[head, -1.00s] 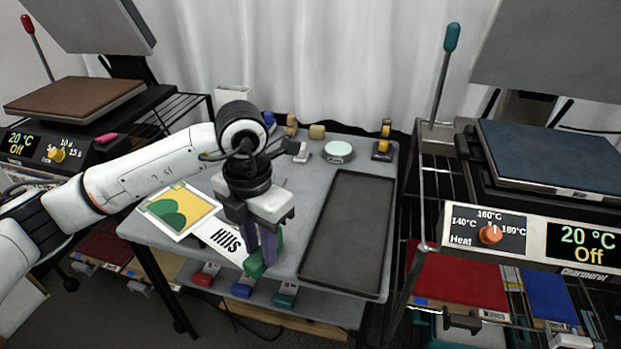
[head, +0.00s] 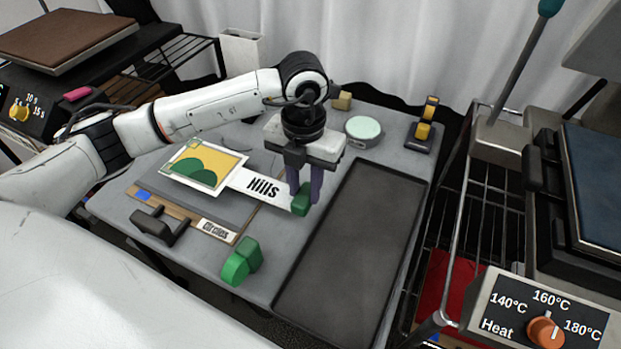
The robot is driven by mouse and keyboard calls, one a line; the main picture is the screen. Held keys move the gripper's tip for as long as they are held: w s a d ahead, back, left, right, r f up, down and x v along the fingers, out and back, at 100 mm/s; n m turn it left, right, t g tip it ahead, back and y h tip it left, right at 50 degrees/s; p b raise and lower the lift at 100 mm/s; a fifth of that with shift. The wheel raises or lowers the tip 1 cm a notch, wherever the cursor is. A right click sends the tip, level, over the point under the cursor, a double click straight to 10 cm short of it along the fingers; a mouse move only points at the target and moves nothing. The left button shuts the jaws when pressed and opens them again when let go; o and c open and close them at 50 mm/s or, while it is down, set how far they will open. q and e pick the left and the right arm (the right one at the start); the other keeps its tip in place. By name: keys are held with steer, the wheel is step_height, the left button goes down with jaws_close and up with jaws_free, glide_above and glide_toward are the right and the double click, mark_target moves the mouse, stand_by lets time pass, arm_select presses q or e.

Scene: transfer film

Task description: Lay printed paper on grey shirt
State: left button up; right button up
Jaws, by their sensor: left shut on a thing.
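The printed paper (head: 228,162) shows green hills on yellow in a white border. A white strip (head: 262,188) reading "Hills" runs from it to a green grip piece (head: 301,202). My left gripper (head: 304,198) points down and is shut on this green piece, at the strip's right end. The paper appears held above a board labelled "Circles" (head: 213,229), which it partly covers. I cannot pick out the grey shirt with certainty. My right gripper is not in view.
A dark empty tray (head: 345,260) lies right of the gripper on the grey table. Another green piece (head: 241,263) sits at the front edge. A round pale-topped tin (head: 363,129) stands behind. Heat presses flank the table, the right one with an orange knob (head: 545,331).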

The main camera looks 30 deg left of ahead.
arm_select(q)
steer(key=shift+s, duration=0.15)
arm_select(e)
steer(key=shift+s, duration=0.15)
arm_select(q)
steer(key=shift+f+b, duration=0.2)
steer(key=shift+b, duration=0.1)
steer(key=shift+f+b, duration=0.55)
steer(key=shift+f, duration=0.1)
steer(key=shift+f+b, duration=0.5)
steer(key=shift+f, duration=0.15)
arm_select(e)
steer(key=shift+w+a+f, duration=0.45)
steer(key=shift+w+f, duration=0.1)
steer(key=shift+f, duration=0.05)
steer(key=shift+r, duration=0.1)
arm_select(q)
steer(key=shift+f+b, duration=0.5)
steer(key=shift+f, duration=0.1)
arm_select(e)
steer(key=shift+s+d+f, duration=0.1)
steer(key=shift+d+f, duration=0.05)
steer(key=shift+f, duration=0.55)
arm_select(q)
steer(key=o, duration=1.1)
